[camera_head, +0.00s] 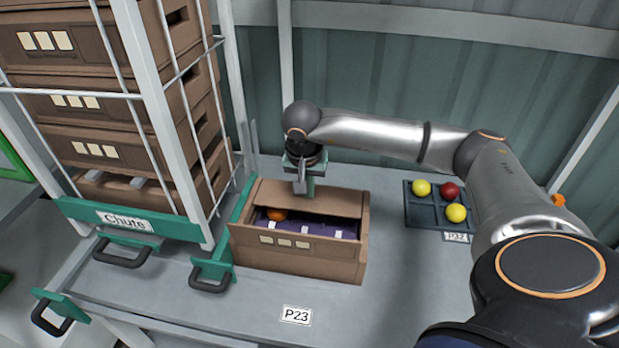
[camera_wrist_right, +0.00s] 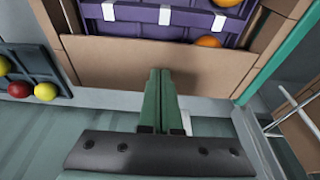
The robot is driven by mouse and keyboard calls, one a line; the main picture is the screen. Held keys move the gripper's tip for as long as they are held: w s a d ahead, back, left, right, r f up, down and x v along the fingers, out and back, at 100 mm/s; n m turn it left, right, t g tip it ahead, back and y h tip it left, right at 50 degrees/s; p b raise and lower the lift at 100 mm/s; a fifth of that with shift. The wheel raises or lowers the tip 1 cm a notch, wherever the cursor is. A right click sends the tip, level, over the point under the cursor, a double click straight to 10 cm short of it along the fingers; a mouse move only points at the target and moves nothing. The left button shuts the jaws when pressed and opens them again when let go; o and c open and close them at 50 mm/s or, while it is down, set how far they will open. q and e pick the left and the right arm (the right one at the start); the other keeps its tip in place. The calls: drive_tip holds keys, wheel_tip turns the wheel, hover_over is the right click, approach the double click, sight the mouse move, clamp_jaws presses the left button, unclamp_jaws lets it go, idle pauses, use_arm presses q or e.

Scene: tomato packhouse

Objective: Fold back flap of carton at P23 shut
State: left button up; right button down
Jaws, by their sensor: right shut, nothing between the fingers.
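The brown carton (camera_head: 330,266) stands on the bench behind the P23 label (camera_head: 296,315). Its back flap (camera_head: 325,200) leans forward over the rear of the opening, partly folded, with a dark gap under its free edge. The flap (camera_wrist_right: 100,62) also shows in the right wrist view. Inside the carton is a purple tray (camera_head: 318,228) with an orange tomato (camera_head: 277,214) at the left. My right gripper (camera_head: 301,188) is shut and empty, its fingertips at the flap; whether they touch is hard to tell. My left gripper is not in view.
Left of the carton stands a wire rack with stacked brown crates (camera_head: 98,104) and a Chute label (camera_head: 128,221). A dark tray (camera_head: 424,216) with yellow and red tomatoes lies to the right. A corrugated wall closes the back. Bench is clear in front.

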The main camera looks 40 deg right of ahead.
wheel_tip(320, 180, up, 7)
drive_tip(key=p, duration=0.4)
drive_tip(key=shift+r+p, duration=0.15)
drive_tip(key=shift+p, duration=0.2)
